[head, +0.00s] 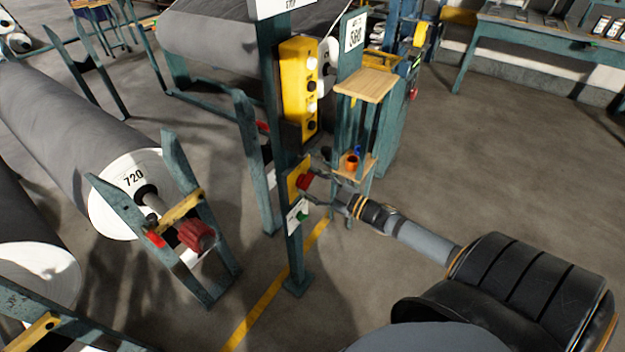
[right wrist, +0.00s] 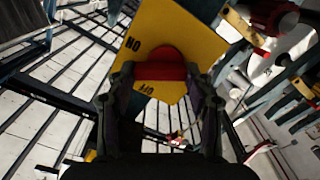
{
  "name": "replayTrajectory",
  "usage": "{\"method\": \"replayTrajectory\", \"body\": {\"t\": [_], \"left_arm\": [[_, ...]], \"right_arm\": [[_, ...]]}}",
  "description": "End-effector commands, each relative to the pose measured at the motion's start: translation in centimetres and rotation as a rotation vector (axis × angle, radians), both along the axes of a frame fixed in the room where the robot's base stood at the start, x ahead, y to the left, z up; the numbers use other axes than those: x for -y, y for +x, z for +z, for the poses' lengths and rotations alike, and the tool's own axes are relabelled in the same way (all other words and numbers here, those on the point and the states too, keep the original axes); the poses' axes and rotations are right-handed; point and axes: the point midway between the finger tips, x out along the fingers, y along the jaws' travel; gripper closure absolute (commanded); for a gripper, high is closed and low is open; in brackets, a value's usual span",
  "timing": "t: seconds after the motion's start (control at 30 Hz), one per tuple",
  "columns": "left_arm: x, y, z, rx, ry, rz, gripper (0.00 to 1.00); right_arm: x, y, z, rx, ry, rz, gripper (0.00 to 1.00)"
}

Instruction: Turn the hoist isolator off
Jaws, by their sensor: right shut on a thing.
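The hoist isolator is a yellow plate (head: 293,177) with a red handle (head: 304,182), mounted on a green post in the head view. In the right wrist view the yellow plate (right wrist: 190,32) shows ON and OFF lettering, upside down. The red handle (right wrist: 166,66) sits between the fingers of my right gripper (right wrist: 163,84). My right gripper (head: 313,187) is shut on the handle, its arm reaching in from the lower right. The fingers partly hide the handle, and I cannot tell its exact position. My left gripper is not in view.
A yellow push-button box (head: 299,88) is above the isolator on the same post. A wooden-topped stand (head: 366,84) with an orange cup (head: 352,162) is close to the right of it. A large grey roll (head: 70,115) lies at left. The floor at right is open.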

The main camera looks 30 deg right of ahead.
Motion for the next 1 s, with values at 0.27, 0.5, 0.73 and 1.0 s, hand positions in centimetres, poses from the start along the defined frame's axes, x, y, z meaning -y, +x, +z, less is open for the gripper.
{"method": "replayTrajectory", "body": {"t": [0.27,0.5,0.73,1.0], "left_arm": [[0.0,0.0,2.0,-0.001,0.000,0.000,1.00],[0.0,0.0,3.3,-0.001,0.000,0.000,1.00],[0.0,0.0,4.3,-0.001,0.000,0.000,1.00],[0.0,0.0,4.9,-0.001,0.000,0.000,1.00]], "right_arm": [[-0.1,-0.1,0.3,0.098,-0.242,-0.001,0.79],[-0.3,-0.2,0.3,0.185,-0.453,-0.001,0.79],[-0.4,-0.2,0.2,0.265,-0.646,-0.001,0.79],[-0.5,-0.3,0.0,0.341,-0.830,0.000,0.79]]}}
